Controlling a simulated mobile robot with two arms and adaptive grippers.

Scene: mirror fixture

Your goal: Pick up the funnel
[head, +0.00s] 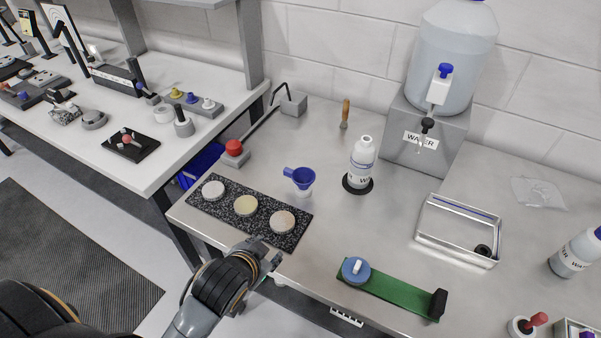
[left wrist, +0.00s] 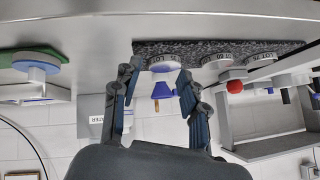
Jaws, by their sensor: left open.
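The blue funnel (head: 303,178) stands on the steel bench, just behind the speckled dark mat (head: 222,210). In the left wrist view, which looks upside down, the funnel (left wrist: 162,91) shows between my fingers but beyond them. My left gripper (head: 272,257) is at the bench's front edge, in front of the mat, well short of the funnel. Its fingers (left wrist: 160,72) are spread apart with nothing between them. My right gripper is in neither view.
Three round pads, including a yellowish one (head: 246,206), sit on the mat between gripper and funnel. A white bottle (head: 362,163) stands right of the funnel, a red button (head: 233,148) left. A green board (head: 395,290) lies front right.

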